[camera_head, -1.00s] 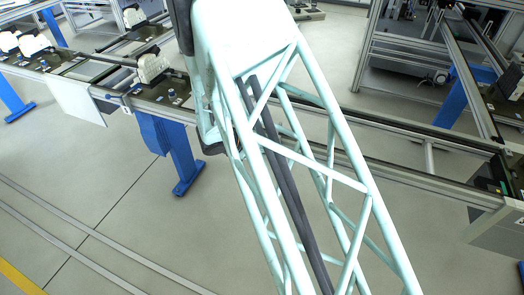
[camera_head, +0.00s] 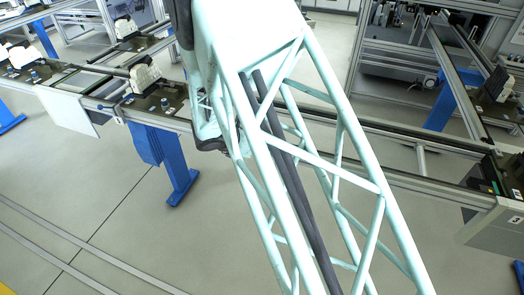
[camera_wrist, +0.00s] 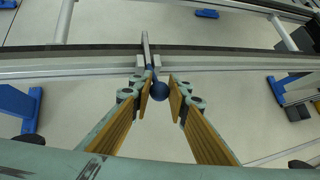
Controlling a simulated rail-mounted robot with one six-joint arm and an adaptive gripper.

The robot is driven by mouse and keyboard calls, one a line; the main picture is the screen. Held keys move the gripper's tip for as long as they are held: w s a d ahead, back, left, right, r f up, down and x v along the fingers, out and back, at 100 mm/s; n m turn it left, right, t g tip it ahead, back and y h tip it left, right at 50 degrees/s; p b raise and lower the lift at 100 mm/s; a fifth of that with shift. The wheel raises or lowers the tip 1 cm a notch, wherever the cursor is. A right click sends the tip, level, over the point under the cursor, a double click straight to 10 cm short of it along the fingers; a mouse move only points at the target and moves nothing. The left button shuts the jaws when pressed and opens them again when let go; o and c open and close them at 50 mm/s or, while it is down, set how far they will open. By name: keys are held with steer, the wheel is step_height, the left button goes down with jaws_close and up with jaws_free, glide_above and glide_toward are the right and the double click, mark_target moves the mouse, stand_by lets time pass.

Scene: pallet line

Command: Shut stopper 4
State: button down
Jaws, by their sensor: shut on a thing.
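The stopper's dark blue ball knob (camera_wrist: 160,91) shows in the wrist view, between the fingers of my gripper (camera_wrist: 163,88). Its metal plate (camera_wrist: 146,50) stands across the edge of the conveyor rail just beyond. My gripper is shut on the knob, with the left finger close against it; the exact contact on the right finger is hard to see. No number can be read on this stopper. In the head view my lattice arm hides the gripper and the stopper.
The conveyor rail (camera_wrist: 60,68) runs across the wrist view, with blue legs (camera_wrist: 20,101) below it. In the head view, pallets with white parts (camera_head: 145,77) stand on the line at left. Open floor lies in front.

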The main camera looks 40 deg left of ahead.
steer(key=shift+w+r, duration=0.1)
steer(key=shift+r, duration=0.05)
steer(key=c, duration=2.5)
jaws_free()
steer(key=shift+s, duration=0.2)
steer(key=v, duration=1.1)
steer(key=shift+s+r, duration=0.2)
steer(key=shift+r, duration=0.1)
